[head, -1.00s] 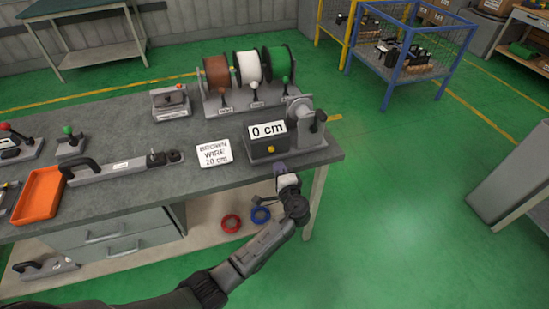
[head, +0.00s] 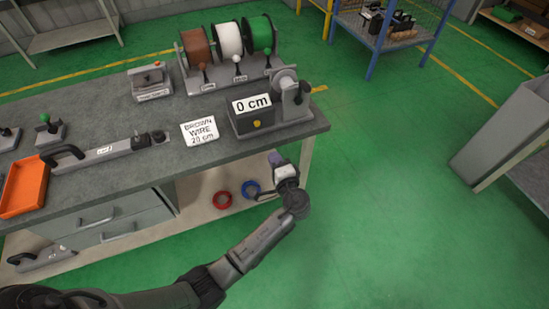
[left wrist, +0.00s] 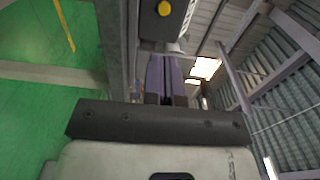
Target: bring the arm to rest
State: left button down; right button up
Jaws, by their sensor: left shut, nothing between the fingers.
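My left arm comes in from the bottom left of the head view. Its gripper (head: 275,160) is in front of the workbench's front edge, near the right corner, below the wire-measuring device (head: 255,113) that reads "0 cm". In the left wrist view the gripper's purple fingers (left wrist: 166,75) lie together, shut and empty. The device's yellow button (left wrist: 164,8) shows just beyond the fingertips in that view, apart from them. My right gripper is in neither view.
The workbench (head: 110,185) carries three wire spools (head: 228,40), a "BROWN WIRE 20 cm" card (head: 199,131), a long lever tool (head: 100,153) and an orange tray (head: 24,187). Red (head: 222,199) and blue (head: 251,188) rings lie on the lower shelf.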

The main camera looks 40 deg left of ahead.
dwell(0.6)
pick_arm(q)
jog(key=s+d+r+n+g+h, duration=0.15)
jog(key=s+d+n+h, duration=0.35)
jog(key=s+d+h, duration=0.55)
jog(key=s+a+f+g+h, duration=0.1)
jog(key=s+f+g+h, duration=0.15)
jog(key=s, duration=0.55)
jog(key=s+a+f+g+h, duration=0.1)
jog(key=s+f, duration=0.3)
jog(key=s, duration=0.5)
jog(key=s+a+f+g+h, duration=0.1)
jog(key=s+f, duration=0.3)
jog(key=s, duration=0.4)
notch_tip(320, 180, up, 37)
jog(key=p, duration=3.7)
jog(key=shift+w+r, duration=0.15)
jog(key=shift+w, duration=0.15)
jog(key=c, duration=1.8)
grip_release()
jog(key=shift+a, duration=0.1)
